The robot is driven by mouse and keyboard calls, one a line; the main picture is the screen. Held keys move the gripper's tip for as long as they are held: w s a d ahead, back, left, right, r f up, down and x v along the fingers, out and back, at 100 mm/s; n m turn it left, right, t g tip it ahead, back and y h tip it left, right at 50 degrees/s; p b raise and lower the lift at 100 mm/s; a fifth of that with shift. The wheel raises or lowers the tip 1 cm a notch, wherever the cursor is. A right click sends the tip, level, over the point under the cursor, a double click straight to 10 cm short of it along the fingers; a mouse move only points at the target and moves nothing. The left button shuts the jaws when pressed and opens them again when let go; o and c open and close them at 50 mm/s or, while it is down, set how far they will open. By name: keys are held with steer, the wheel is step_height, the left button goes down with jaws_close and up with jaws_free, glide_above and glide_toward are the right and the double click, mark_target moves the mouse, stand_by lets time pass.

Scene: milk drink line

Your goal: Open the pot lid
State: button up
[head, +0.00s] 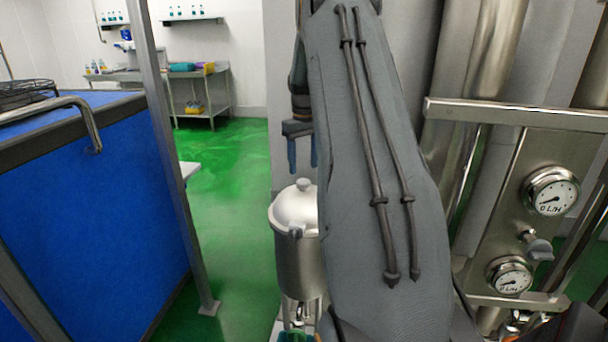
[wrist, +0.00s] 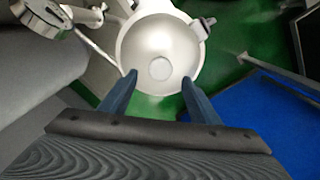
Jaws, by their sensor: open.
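The steel pot (head: 297,262) stands in the middle of the head view, its right side hidden behind my arm. Its domed lid (head: 291,209) is on and shut, with a round knob (head: 304,185) on top. A latch-like clamp (head: 296,231) sits at the rim. My gripper (head: 302,170) is above the pot, fingers pointing down, open and empty. In the wrist view, the lid (wrist: 160,40) and its knob (wrist: 160,69) show from above. The gripper's two blue fingers (wrist: 159,75) are apart, with the knob between them in the picture, not touching it. The rim clamp (wrist: 207,22) is at upper right.
Steel pipes and a panel with gauges (head: 550,191) stand close on the right. A blue-sided tank (head: 95,190) and a metal post (head: 165,150) are on the left. Green floor (head: 225,200) lies open between. A steel table (head: 215,83) is far back.

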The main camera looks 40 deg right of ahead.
mark_target(303, 181)
steer(key=shift+f+p, duration=0.65)
steer(key=shift+f, duration=2)
jaws_close()
steer(key=shift+w+a+r, duration=0.1)
